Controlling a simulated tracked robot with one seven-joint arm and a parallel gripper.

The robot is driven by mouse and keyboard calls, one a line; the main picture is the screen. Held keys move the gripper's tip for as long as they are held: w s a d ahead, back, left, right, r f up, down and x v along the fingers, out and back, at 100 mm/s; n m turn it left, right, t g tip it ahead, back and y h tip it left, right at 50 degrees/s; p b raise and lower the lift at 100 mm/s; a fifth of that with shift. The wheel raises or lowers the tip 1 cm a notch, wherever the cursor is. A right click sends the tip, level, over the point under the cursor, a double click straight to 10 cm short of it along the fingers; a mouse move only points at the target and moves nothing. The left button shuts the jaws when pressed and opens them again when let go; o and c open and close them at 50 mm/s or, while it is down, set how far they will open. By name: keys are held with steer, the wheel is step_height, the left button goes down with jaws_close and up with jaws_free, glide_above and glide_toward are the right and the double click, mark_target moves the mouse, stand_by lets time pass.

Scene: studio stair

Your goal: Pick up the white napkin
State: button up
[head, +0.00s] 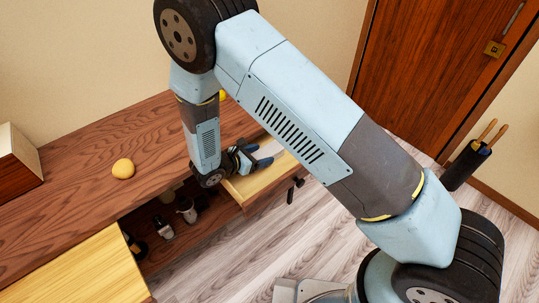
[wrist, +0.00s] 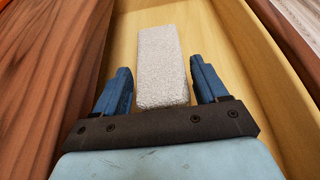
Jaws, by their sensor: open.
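The white napkin (wrist: 162,60) is a pale, speckled, folded oblong lying in an open drawer of light wood (wrist: 215,25). In the wrist view it runs away from me, with its near end between my two blue fingers. My gripper (wrist: 160,80) is open, one finger on each side of the napkin, with a gap on both sides. The head view shows my gripper (head: 270,155) low at the pulled-out drawer (head: 252,188). There the napkin is mostly hidden by my gripper and arm.
The dark wood counter (head: 75,155) runs beside the drawer, with an orange-yellow round object (head: 123,168) on it. A wooden box (head: 17,160) stands at left. Bottles (head: 163,228) stand on a shelf below. A dark holder (head: 464,166) stands by the door (head: 420,65).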

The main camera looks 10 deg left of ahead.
mark_target(262, 154)
steer(key=x, duration=0.3)
steer(key=shift+w+d+f, duration=0.15)
steer(key=shift+w+d, duration=0.1)
steer(key=c, duration=0.8)
